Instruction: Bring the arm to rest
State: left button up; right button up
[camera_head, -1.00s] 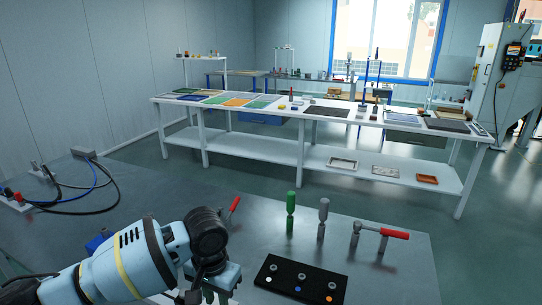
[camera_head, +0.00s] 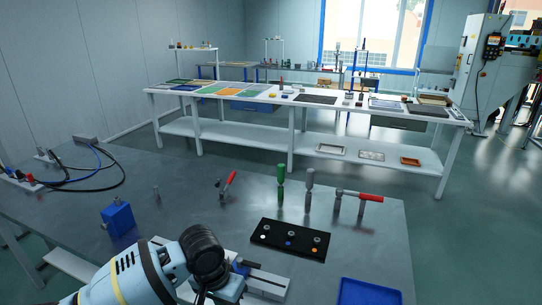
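My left arm comes in from the bottom left, over the near edge of the metal table (camera_head: 190,205). Its black wrist joint is bent downward. The body of my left gripper (camera_head: 228,289) shows at the bottom edge. Its fingers are out of the picture, so I cannot tell if it is open or shut, or if it holds anything. My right arm and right gripper are not in view.
A black panel (camera_head: 290,253) with coloured buttons lies right of my wrist. Behind it stand a green-handled tool (camera_head: 281,175), a grey-handled one (camera_head: 309,180) and a red-handled clamp (camera_head: 370,198). A blue block (camera_head: 118,218) and a blue tray (camera_head: 368,292) also show. Cables lie left.

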pick_arm(q)
jog(key=s+d+f+n+t+h, duration=0.1)
jog(key=s+d+f+t+h, duration=0.4)
jog(key=s+f, duration=0.5)
jog(key=s+a+f+t+y, duration=0.2)
jog(key=s+a+f, duration=0.2)
jog(key=s+a, duration=0.3)
jog(key=s+a+f+n+t+y, duration=0.1)
jog(key=s+a+f+y, duration=0.2)
jog(key=s+a+f, duration=0.2)
jog(key=s+a, duration=0.3)
jog(key=a, duration=0.1)
jog(key=shift+s+f+n+t, duration=0.15)
jog(key=shift+s+n+t, duration=0.15)
jog(key=shift+t, duration=0.1)
